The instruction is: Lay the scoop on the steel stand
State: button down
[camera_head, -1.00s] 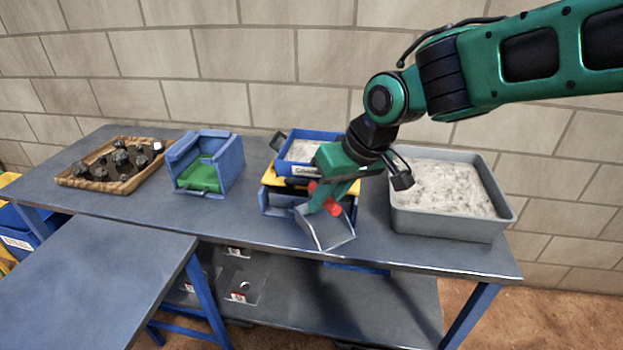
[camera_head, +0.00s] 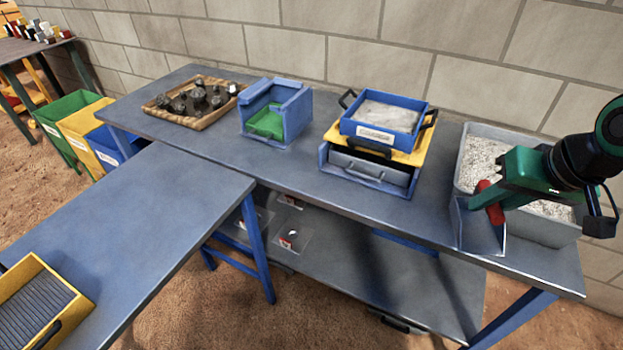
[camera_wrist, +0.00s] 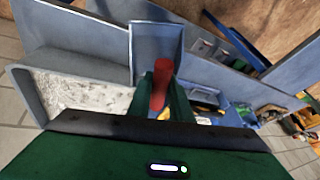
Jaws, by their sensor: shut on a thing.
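My gripper (camera_head: 492,198) is shut on the red handle (camera_wrist: 160,84) of the scoop. The scoop has a grey metal pan (camera_head: 480,232), which hangs tilted in front of the grey bin at the bench's right end. In the wrist view the pan (camera_wrist: 156,45) shows beyond the handle. Whether the pan touches the bin or bench cannot be told. I cannot pick out for certain which thing is the steel stand; a long grey bench (camera_head: 330,190) and a lower grey table (camera_head: 150,205) with blue legs are in view.
The grey bin (camera_head: 565,232) holds pale grit. Left of it stand a blue tray of powder (camera_head: 378,135) on a yellow-and-blue unit, a blue box with green inside (camera_head: 292,98) and a wooden tray (camera_head: 222,118) of dark rocks. A yellow ribbed tray (camera_head: 40,305) lies front left.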

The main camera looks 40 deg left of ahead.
aim_at(181, 196)
jog(key=z, duration=1.15)
jog(key=i, duration=0.75)
jog(key=u, duration=3.4)
jog(key=i, duration=0.4)
jog(key=u, duration=0.2)
